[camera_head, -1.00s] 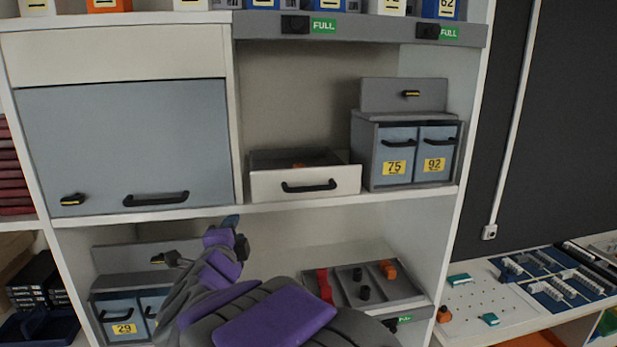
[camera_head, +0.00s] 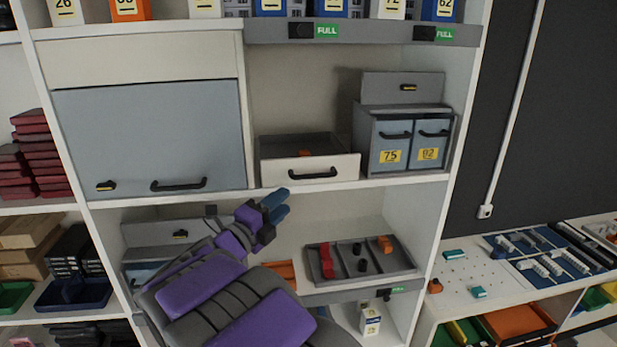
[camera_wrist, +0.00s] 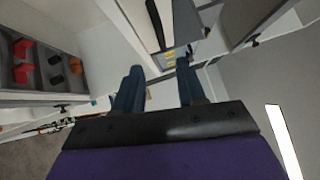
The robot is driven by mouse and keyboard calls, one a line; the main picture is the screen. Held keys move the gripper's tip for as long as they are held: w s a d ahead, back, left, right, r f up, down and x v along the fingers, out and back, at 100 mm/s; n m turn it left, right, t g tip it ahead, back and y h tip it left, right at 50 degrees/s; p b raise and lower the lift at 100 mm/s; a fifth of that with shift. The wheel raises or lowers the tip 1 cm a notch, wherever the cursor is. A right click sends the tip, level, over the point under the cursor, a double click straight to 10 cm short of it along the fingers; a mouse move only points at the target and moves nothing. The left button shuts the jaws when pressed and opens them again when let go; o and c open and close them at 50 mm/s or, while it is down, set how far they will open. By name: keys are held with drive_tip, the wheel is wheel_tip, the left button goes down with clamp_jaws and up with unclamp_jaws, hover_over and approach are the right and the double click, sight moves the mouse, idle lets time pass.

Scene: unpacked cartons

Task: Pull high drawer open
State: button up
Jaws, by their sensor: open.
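The high drawer (camera_head: 275,170) is a low white drawer with a black bar handle (camera_head: 308,175) on the middle shelf. It has an open top, with a small orange thing inside. My gripper (camera_head: 276,206) has blue fingers and is open and empty. In the head view it appears just below the left end of the drawer, near the shelf edge. In the wrist view the open fingers (camera_wrist: 158,70) point toward a dark bar handle (camera_wrist: 156,22) at the top; I cannot tell which handle it is. No contact shows.
A blue-grey cabinet door (camera_head: 150,135) is left of the drawer. A grey box with drawers 75 and 92 (camera_head: 410,145) stands on its right. Below is a tray (camera_head: 375,280) with red, black and orange pieces. The shelf edge (camera_head: 350,186) runs under the drawer.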

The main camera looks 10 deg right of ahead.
sight(309, 178)
drive_tip(key=p+x, duration=0.2)
drive_tip(key=x, duration=0.9)
drive_tip(key=shift+w+d+r, duration=0.1)
drive_tip(key=shift+w+r, duration=0.05)
drive_tip(key=shift+w, duration=0.15)
clamp_jaws()
